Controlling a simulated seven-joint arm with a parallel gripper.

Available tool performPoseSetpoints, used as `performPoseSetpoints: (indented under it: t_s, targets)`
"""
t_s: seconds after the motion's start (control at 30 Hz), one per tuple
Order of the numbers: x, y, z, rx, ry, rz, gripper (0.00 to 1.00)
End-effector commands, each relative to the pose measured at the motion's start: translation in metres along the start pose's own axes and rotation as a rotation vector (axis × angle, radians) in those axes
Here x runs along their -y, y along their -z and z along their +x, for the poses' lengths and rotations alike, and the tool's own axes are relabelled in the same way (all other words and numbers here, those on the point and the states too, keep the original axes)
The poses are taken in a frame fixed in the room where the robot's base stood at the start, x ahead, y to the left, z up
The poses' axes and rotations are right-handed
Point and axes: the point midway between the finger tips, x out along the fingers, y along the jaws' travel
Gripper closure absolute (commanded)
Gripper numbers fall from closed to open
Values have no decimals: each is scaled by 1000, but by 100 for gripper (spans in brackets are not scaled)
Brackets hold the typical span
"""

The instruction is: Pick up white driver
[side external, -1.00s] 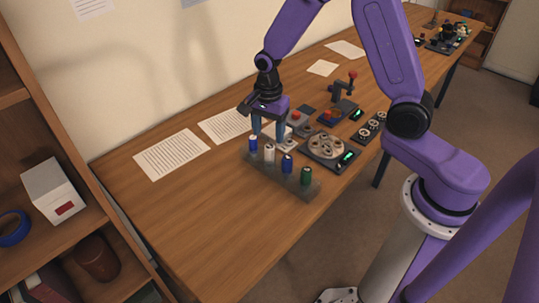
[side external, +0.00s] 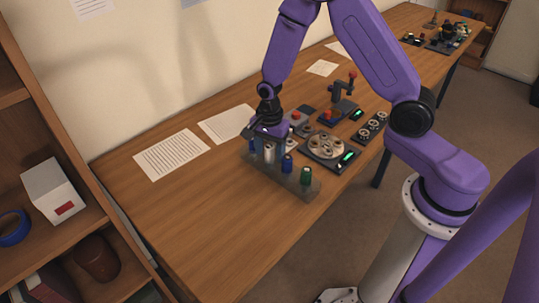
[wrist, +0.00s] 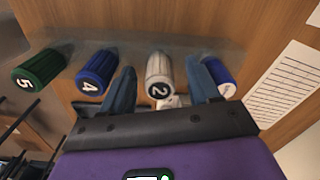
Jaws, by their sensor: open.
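The white driver (wrist: 159,75), its handle end marked 2, stands upright in the rack (side external: 249,163), in a row with other drivers. My gripper (wrist: 160,68) is open, with one finger on each side of the white handle in the wrist view. In the side view my gripper (side external: 268,156) is down at the rack, and the white driver (side external: 269,154) shows between the fingers. I cannot tell whether either finger touches the handle.
A blue driver (wrist: 217,75) stands close outside one finger, and another blue one marked 4 (wrist: 97,72) beyond the other finger. A green driver marked 5 (wrist: 39,69) is at the row's end. A round-topped device (side external: 326,146) sits behind the rack. The front table is clear.

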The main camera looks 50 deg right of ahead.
Motion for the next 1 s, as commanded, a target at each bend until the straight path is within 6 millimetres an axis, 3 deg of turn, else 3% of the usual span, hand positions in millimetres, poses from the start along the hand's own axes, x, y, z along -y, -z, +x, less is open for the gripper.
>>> performPoseSetpoints:
  t_s: [0.03,0.07,0.2,0.23,0.67,1.0]
  targets:
    - [0,0,0,0,0,0,39]
    - [0,0,0,0,0,0,45]
    - [0,0,0,0,-1,0,91]
    - [0,0,0,0,-1,0,96]
    - [0,0,-5,0,0,-1,96]
    - [-4,-1,-37,0,2,-1,96]
